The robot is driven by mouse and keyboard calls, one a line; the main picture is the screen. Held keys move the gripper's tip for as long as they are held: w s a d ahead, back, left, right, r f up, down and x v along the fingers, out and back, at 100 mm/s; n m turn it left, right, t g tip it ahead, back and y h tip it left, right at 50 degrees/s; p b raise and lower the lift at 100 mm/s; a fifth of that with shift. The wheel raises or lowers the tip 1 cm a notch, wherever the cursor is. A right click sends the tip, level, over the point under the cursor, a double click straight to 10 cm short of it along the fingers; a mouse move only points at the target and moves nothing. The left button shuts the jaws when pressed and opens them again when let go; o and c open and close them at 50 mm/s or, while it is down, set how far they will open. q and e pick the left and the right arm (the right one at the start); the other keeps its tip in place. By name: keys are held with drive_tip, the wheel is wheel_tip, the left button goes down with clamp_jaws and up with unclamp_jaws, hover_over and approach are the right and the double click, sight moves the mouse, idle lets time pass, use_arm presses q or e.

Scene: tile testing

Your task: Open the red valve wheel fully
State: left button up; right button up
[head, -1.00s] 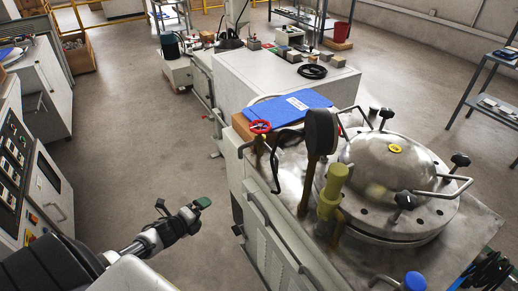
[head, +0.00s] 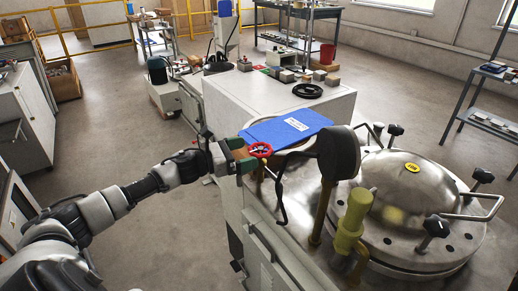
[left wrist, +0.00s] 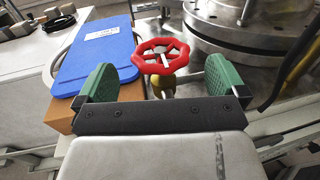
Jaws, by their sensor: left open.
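The red valve wheel (head: 260,150) sits on a brass-coloured stem at the near left corner of the steel test machine. My left gripper (head: 241,158) is just left of the wheel in the head view. In the left wrist view the wheel (left wrist: 160,56) shows beyond and between the two green fingertips (left wrist: 160,78), which are wide apart. The fingers appear not to touch the wheel. My right gripper is not in view.
A blue clipboard-like board (head: 287,128) lies just behind the wheel. A black gauge (head: 338,152) on a post and a yellow-green fitting (head: 350,220) stand to its right, beside the domed steel lid (head: 408,185). Open floor (head: 130,130) lies left of the machine.

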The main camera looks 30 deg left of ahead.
sight(259, 148)
use_arm(q)
drive_tip(key=shift+x, duration=2.45)
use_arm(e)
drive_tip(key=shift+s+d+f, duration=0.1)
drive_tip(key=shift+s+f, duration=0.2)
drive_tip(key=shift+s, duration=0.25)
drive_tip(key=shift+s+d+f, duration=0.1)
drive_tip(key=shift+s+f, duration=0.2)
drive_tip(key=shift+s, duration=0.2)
use_arm(q)
drive_tip(key=shift+c, duration=0.5)
drive_tip(key=c, duration=0.8)
